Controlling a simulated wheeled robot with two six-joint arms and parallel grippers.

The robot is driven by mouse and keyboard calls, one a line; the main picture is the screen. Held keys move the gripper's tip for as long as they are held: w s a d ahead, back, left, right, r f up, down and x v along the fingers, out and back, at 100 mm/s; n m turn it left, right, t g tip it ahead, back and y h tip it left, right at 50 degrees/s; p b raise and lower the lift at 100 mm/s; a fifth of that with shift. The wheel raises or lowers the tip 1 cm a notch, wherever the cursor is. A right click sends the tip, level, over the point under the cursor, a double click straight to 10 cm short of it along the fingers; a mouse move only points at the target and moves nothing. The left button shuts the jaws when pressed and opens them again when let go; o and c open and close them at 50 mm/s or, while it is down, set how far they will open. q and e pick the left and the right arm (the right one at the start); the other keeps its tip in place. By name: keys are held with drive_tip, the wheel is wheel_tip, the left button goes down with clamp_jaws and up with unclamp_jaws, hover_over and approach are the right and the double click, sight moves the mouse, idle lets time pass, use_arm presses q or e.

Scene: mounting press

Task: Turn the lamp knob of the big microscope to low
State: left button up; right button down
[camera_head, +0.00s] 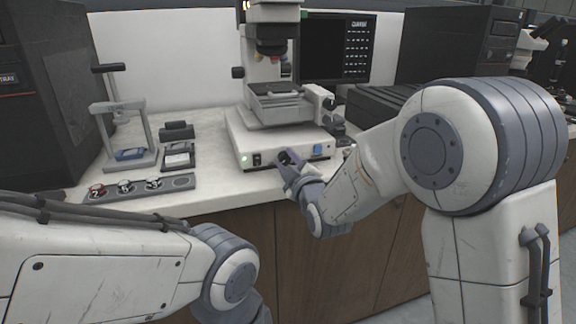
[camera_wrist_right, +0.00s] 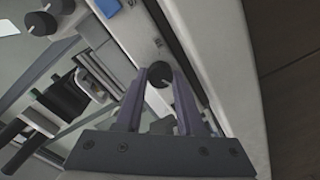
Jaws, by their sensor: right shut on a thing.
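The big microscope (camera_head: 277,110) stands on the bench with its white base facing me. A green light and a black switch show at the left of the base front, and a blue square button (camera_head: 318,150) at the right. The lamp knob (camera_wrist_right: 159,74) is a round black knob with a pale mark. My right gripper (camera_head: 285,162) is at the base front, its fingers shut on the knob; in the right wrist view its two fingertips (camera_wrist_right: 160,78) sit on either side of it. My left gripper is out of view; only my left arm shows.
A strip with several small round pieces (camera_head: 138,188) lies at the bench's front left, near a small press stand (camera_head: 122,130). Dark cabinets stand at both sides. A monitor (camera_head: 337,48) is behind the microscope.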

drive_tip(key=shift+n, duration=0.4)
drive_tip(key=c, duration=0.5)
unclamp_jaws()
drive_tip(key=v, duration=1)
drive_tip(key=shift+s, duration=0.25)
